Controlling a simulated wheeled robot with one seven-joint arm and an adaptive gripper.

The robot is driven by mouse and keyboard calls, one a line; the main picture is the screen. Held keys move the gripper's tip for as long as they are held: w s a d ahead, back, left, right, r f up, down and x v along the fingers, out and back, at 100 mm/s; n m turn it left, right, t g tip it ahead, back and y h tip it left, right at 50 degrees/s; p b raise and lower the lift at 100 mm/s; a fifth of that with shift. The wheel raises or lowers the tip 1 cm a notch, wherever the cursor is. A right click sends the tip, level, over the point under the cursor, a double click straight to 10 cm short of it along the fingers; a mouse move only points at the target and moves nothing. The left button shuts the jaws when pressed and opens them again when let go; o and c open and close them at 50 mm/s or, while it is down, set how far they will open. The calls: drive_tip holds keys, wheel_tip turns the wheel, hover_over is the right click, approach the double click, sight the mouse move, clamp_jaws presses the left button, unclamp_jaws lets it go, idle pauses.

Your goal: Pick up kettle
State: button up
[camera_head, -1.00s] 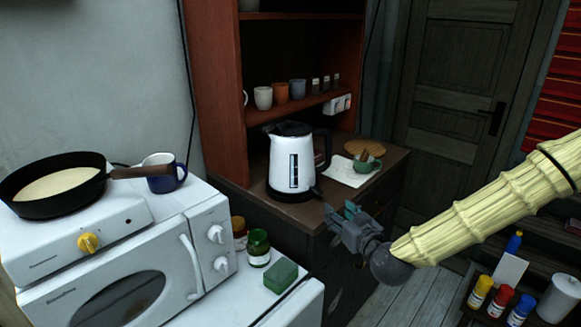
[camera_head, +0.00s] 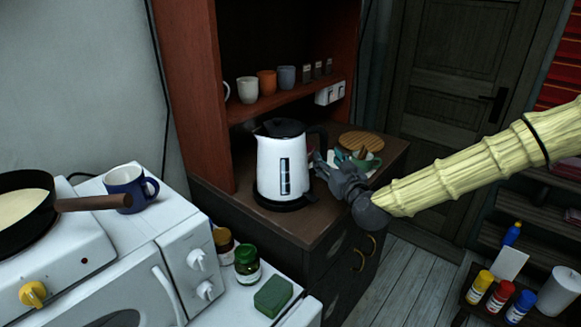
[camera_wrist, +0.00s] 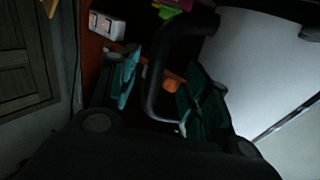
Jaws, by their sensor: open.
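The kettle (camera_head: 270,168) is white with a black lid and black handle. It stands upright on its black base on the dark cabinet. My gripper (camera_head: 328,162) is at the kettle's right, on the handle side. In the wrist view, the teal fingers of my gripper (camera_wrist: 164,82) are open. The black handle (camera_wrist: 155,72) shows between them, with the white kettle body (camera_wrist: 262,62) at the right. I cannot tell whether a finger touches the handle. In the head view my gripper partly hides the handle's lower part.
A shelf above holds several cups and jars. A white microwave (camera_head: 120,262), a pan (camera_head: 22,212) and a blue mug (camera_head: 124,188) are at the left.

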sight(325, 154)
drive_tip(key=shift+d+r, duration=0.2)
drive_tip(key=shift+r, duration=0.05)
drive_tip(key=shift+w+a+r+p, duration=0.1)
drive_tip(key=shift+w+r+p, duration=0.1)
drive_tip(key=shift+p, duration=0.2)
drive_tip(key=shift+f+p+x, duration=0.2)
drive_tip(key=shift+p+x, duration=0.2)
drive_tip(key=shift+x, duration=0.7)
drive_tip(key=shift+f+p+x, duration=0.2)
drive_tip(key=shift+p+x, duration=0.15)
drive_tip(key=shift+x, duration=0.75)
drive_tip(key=shift+c, duration=0.5)
